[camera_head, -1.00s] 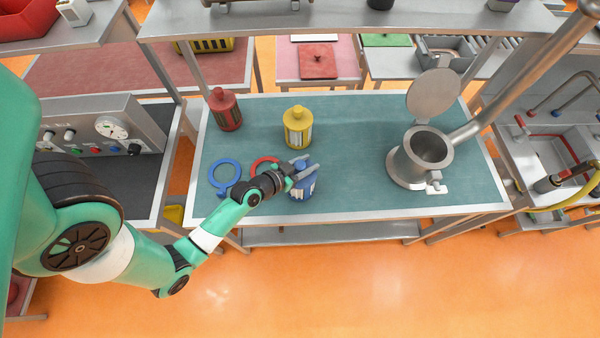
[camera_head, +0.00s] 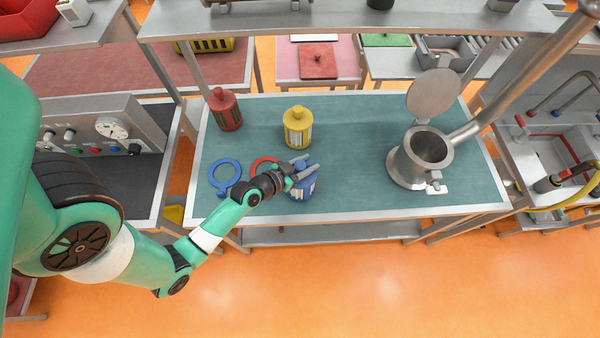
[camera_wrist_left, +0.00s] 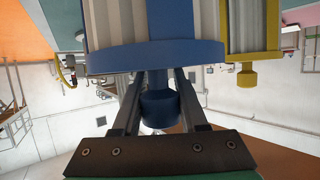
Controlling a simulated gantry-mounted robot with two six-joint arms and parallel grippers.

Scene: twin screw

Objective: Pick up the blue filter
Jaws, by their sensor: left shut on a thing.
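The blue filter (camera_head: 303,186) stands upright near the front edge of the teal table (camera_head: 345,155). My left gripper (camera_head: 302,169) reaches in from the left at the filter's top. In the left wrist view the filter (camera_wrist_left: 155,56) fills the upper middle, and its blue knob (camera_wrist_left: 160,108) sits between the two fingers of my left gripper (camera_wrist_left: 158,100). The gripper is shut on that knob. The arm hides part of the filter in the head view. My right gripper is not in view.
A yellow filter (camera_head: 297,130) stands behind the blue one, and a red filter (camera_head: 226,110) stands at the back left. A blue ring (camera_head: 225,189) and a red ring (camera_head: 262,161) lie to the left. A metal housing (camera_head: 407,165) with its lid raised stands to the right.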

